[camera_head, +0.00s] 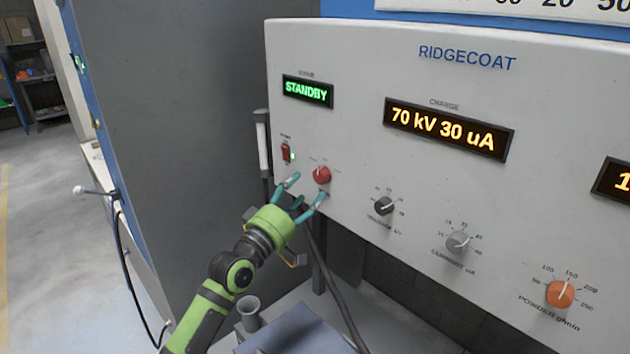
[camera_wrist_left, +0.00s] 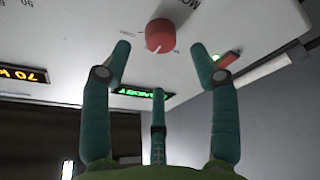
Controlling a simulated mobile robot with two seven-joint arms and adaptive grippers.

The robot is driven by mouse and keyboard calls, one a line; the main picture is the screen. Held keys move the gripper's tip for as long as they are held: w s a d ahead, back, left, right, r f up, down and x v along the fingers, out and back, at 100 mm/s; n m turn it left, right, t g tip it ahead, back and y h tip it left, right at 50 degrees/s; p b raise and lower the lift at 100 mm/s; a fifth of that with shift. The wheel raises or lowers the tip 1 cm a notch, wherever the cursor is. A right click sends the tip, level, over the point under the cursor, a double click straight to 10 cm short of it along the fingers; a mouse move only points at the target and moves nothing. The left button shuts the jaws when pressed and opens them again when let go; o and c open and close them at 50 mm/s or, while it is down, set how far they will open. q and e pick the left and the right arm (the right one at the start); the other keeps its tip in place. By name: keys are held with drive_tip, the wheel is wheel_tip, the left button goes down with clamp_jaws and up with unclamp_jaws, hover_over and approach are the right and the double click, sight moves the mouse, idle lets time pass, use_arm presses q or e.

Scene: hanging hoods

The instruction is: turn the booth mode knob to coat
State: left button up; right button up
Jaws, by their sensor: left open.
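The booth mode knob, a red round knob (camera_head: 321,174), sits at the lower left of the white RIDGECOAT panel (camera_head: 350,70), under the STANDBY display (camera_head: 307,91). Its small printed labels are too small to read. My left gripper (camera_head: 304,189) is open just in front of and below the knob, with teal fingers spread. In the left wrist view the red knob (camera_wrist_left: 160,35) shows between and beyond the fingertips (camera_wrist_left: 160,50), with a gap on each side and a pale pointer line on its face. My right gripper is not in view.
A red power switch (camera_head: 286,152) is close to the left of the knob. A black knob (camera_head: 384,206), a grey knob (camera_head: 458,242) and an orange knob (camera_head: 560,293) run to the right. A dark hose (camera_head: 333,285) hangs below the panel.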

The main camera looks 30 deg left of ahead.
sight(319, 178)
use_arm(q)
drive_tip(key=p+x, duration=0.1)
drive_tip(key=x, duration=0.4)
drive_tip(key=shift+f, duration=0.1)
drive_tip(key=c, duration=1.1)
